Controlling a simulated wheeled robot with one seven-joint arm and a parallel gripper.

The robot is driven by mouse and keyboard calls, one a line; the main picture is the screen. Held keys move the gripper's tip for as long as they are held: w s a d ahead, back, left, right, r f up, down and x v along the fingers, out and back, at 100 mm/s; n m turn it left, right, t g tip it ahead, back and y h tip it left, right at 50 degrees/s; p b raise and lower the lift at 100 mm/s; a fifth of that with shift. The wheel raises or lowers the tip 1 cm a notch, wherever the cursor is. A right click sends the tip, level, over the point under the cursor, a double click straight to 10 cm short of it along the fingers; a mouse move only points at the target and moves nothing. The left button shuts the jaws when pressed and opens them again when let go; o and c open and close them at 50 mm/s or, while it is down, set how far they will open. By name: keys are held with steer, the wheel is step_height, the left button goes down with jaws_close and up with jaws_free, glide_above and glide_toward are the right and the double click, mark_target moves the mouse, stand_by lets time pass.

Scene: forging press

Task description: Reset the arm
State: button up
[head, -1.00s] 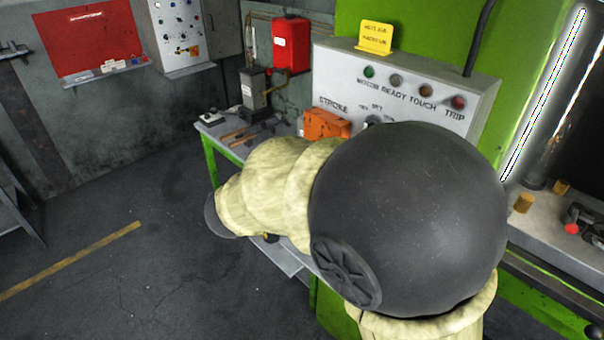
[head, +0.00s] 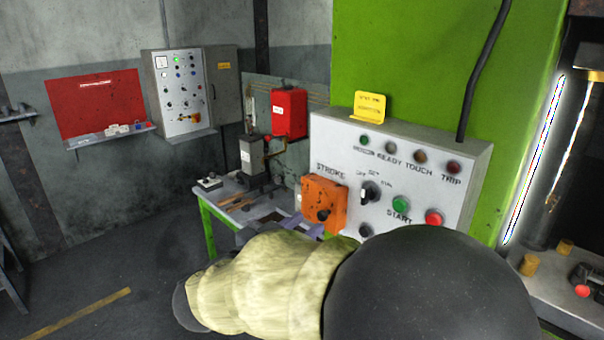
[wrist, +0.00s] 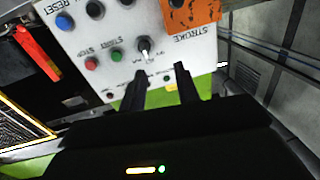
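My gripper (wrist: 158,77) shows in the wrist view as two dark fingers standing apart, with nothing held between them. Behind them is the light grey press control panel (wrist: 105,20), upside down in this view. Its selector knob (wrist: 144,45) appears just past the fingertips; I cannot tell the exact distance. In the head view the panel (head: 335,145) stands upright in the middle. My arm, a dark joint with cream sleeves, crosses the lower middle there and hides my gripper and the panel's lower edge.
An orange stroke box (head: 323,203) juts from the panel's left. A green-legged bench (head: 212,215) with tools stands behind my arm. The green press column (head: 420,60) rises behind the panel. The press bed (head: 555,290) is at right. Open floor (head: 100,265) lies at left.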

steer(key=w+d+f+n+y, duration=0.4)
steer(key=w+f+n+y, duration=0.3)
steer(key=f+y, duration=0.35)
steer(key=s+d+f+g, duration=0.5)
steer(key=s+d+f, duration=0.1)
steer(key=s, duration=0.2)
steer(key=s+d+f+n+g, duration=0.1)
steer(key=s+d+f+g, duration=0.5)
steer(key=s, duration=0.3)
steer(key=shift+s+f, duration=0.3)
steer(key=shift+f, duration=0.3)
steer(key=shift+y, duration=0.25)
